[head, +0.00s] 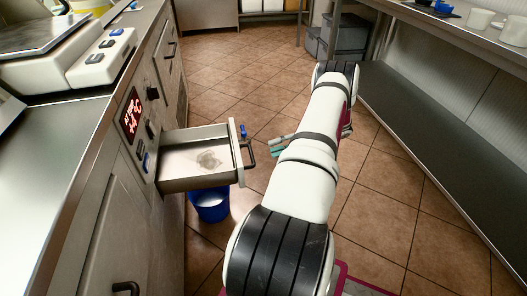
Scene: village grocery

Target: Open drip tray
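The drip tray (192,178) is a shallow metal drawer pulled well out of the left counter's front. A round greyish stain or puddle lies on its floor. A dark bar handle (250,155) is on its front panel, with a small blue piece above it. My gripper (274,147) is just right of the handle, with a small gap between them. Its grey and teal fingertips point left toward the handle and look spread apart, with nothing between them. My white forearm hides the rest of the gripper.
A blue bucket (209,205) stands on the floor under the tray. The left counter has a red-lit display (132,113) and a scale on top. A metal shelf unit (430,130) runs along the right. The tiled floor between is clear.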

